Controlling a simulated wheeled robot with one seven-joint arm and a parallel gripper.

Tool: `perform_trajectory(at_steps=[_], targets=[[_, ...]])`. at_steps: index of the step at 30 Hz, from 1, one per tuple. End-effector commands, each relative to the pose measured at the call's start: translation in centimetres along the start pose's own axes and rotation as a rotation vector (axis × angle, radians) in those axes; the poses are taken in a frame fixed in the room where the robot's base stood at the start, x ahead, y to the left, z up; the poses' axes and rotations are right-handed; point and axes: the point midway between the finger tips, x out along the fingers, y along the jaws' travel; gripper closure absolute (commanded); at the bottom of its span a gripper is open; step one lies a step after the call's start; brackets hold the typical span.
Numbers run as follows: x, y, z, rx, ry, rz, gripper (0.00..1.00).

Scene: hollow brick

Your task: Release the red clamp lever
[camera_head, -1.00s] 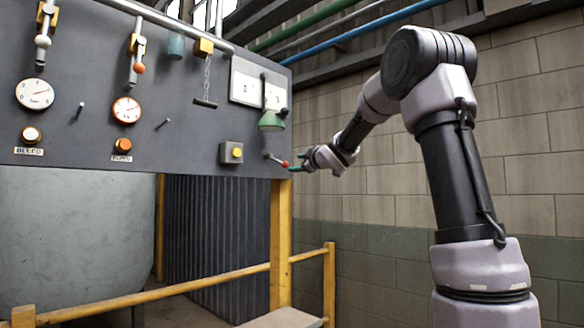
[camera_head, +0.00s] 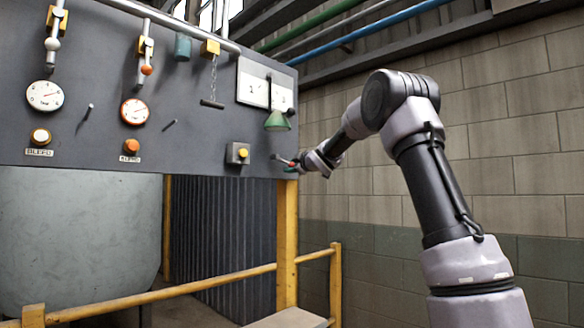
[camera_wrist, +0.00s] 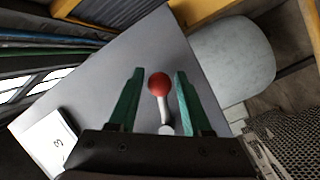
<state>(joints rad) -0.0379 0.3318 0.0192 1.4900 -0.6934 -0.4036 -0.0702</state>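The red clamp lever is at the lower right corner of the dark panel; its red end (camera_head: 291,163) points right, toward my gripper. In the wrist view, it is a red ball knob (camera_wrist: 159,84) on a pale rod (camera_wrist: 164,110). My gripper (camera_wrist: 159,71) has two green fingers, apart, one on each side of the knob. Gaps show between the knob and both fingers, so nothing is gripped. In the head view my gripper (camera_head: 299,165) is right at the lever's end; its fingers are too small there to make out.
The panel (camera_head: 100,100) carries gauges, levers and a green cone-shaped lamp (camera_head: 277,121) above the clamp lever. A grey box with a yellow button (camera_head: 242,153) lies to its left. A yellow post (camera_head: 287,240) stands below. The block wall (camera_head: 480,130) is behind my arm.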

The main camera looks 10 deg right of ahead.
Motion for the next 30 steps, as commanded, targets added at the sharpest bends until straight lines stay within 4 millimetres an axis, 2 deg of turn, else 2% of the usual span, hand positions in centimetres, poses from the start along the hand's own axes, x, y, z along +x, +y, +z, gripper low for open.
perform_trajectory(at_steps=[1,3,30], targets=[[-0.01,0.01,0.01,0.0,0.0,0.0,0.74],[-0.02,0.01,0.01,0.0,0.0,0.0,1.0],[-0.03,0.01,0.04,0.0,-0.001,0.0,1.0]])
